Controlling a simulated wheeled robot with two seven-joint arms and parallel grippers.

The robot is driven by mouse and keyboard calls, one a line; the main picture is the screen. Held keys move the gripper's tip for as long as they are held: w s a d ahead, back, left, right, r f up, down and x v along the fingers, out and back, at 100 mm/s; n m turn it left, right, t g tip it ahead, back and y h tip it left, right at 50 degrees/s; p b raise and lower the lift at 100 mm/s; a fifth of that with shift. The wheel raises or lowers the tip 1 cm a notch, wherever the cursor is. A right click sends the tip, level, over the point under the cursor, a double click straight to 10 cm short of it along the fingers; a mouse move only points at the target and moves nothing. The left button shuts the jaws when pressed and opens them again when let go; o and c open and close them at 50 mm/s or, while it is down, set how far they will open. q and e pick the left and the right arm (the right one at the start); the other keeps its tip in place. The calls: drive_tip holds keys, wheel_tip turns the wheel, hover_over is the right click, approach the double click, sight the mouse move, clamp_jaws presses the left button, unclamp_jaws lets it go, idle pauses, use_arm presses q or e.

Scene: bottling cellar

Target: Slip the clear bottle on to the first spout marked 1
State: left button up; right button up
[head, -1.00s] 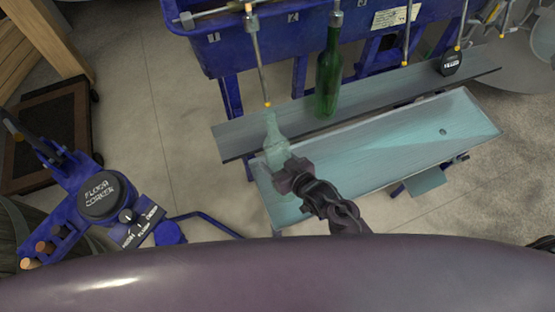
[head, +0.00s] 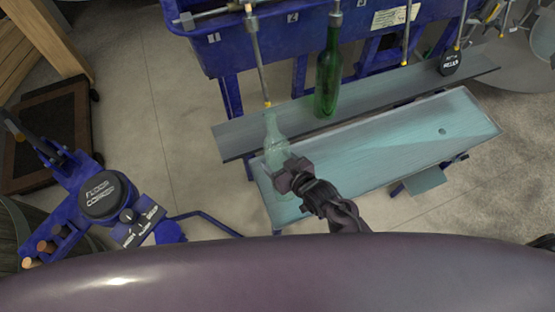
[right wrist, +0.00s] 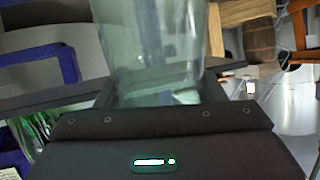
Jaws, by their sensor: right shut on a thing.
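My right gripper (head: 290,178) is shut on the clear bottle (head: 275,146), which stands roughly upright with its neck up. The bottle also fills the upper middle of the right wrist view (right wrist: 155,45). The first spout (head: 261,70) hangs down from the blue trough under the mark 1, with a yellowish tip. The bottle's mouth is close to this tip in the head view; I cannot tell whether they touch or are apart in depth. My left gripper is not in view.
A green bottle (head: 328,75) stands under the second spout on the grey shelf (head: 400,92). The blue trough (head: 225,50) runs along the back. A pale tray (head: 400,140) lies in front. A blue floor corker (head: 100,198) stands at left. More spouts hang at right.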

sight(278, 140)
drive_tip(key=shift+w+r+p, duration=0.15)
drive_tip(key=shift+r+p, duration=0.2)
drive_tip(key=shift+p, duration=0.05)
drive_tip(key=shift+w+a+r+p, duration=0.2)
drive_tip(key=shift+w+r+p, duration=0.35)
drive_tip(key=shift+r+p, duration=0.65)
drive_tip(key=shift+w+a+r+p, duration=0.2)
drive_tip(key=shift+w+r+p, duration=0.55)
drive_tip(key=shift+r, duration=0.6)
drive_tip(key=shift+w+a+r+p, duration=0.2)
drive_tip(key=shift+w+r+p, duration=0.2)
drive_tip(key=shift+r+p, duration=0.85)
drive_tip(key=shift+w+a+r+p, duration=0.65)
drive_tip(key=shift+w+r+p, duration=1.4)
drive_tip(key=shift+r+p, duration=2)
drive_tip(key=w+a+f+t+y+b, duration=0.1)
drive_tip(key=w+b, duration=0.4)
drive_tip(key=b, duration=0.8)
drive_tip(key=shift+w+a+f+n+t, duration=0.3)
drive_tip(key=shift+a+f+t, duration=0.15)
drive_tip(key=shift+t, duration=0.55)
drive_tip(key=shift+s+d+f+b, duration=0.1)
drive_tip(key=shift+s+f+b, duration=0.1)
drive_tip(key=shift+f+b, duration=0.7)
